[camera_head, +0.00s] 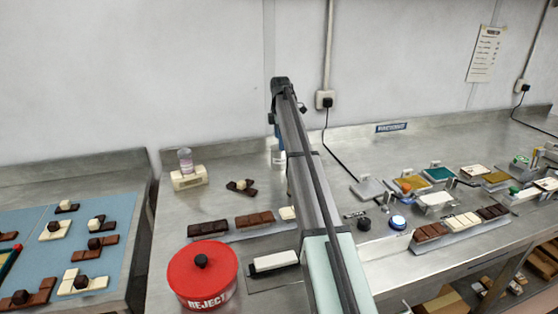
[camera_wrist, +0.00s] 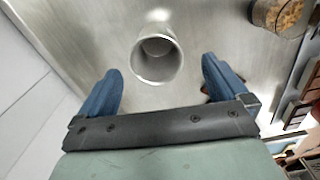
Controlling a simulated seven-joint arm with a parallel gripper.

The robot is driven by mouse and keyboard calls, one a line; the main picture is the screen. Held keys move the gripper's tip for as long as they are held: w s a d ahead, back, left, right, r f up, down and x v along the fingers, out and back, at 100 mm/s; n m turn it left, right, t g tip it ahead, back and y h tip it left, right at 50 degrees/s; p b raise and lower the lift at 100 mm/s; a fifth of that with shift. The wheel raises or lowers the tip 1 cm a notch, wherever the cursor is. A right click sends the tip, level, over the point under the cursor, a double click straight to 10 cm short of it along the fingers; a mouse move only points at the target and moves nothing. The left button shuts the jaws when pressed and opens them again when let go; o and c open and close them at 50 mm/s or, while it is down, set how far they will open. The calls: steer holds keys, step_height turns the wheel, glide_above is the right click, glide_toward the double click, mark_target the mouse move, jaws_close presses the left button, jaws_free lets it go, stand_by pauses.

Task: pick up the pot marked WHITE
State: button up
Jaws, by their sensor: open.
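A pale grey, open-topped pot (camera_wrist: 157,58) stands on the steel bench in the wrist view, seen from above into its hollow inside. No WHITE marking can be read on it. My gripper (camera_wrist: 162,66) is open, with one blue finger to the left of the pot and one to the right; neither visibly touches it. In the head view my gripper (camera_head: 276,128) is at the far end of my arm, above a small pale pot (camera_head: 278,157) partly hidden by the arm.
In the head view, a clear container (camera_head: 185,157) sits on a cream block at left, with a chocolate cluster (camera_head: 241,187), chocolate bars (camera_head: 208,228) and a red REJECT tub (camera_head: 203,272) nearer.

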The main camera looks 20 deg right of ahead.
mark_target(279, 158)
steer(key=shift+w+a+f, duration=0.1)
steer(key=shift+w+f, duration=0.05)
steer(key=shift+f, duration=1.4)
steer(key=shift+w+a+f, duration=0.1)
steer(key=shift+w+f, duration=0.05)
steer(key=shift+f, duration=1.4)
steer(key=c, duration=1.1)
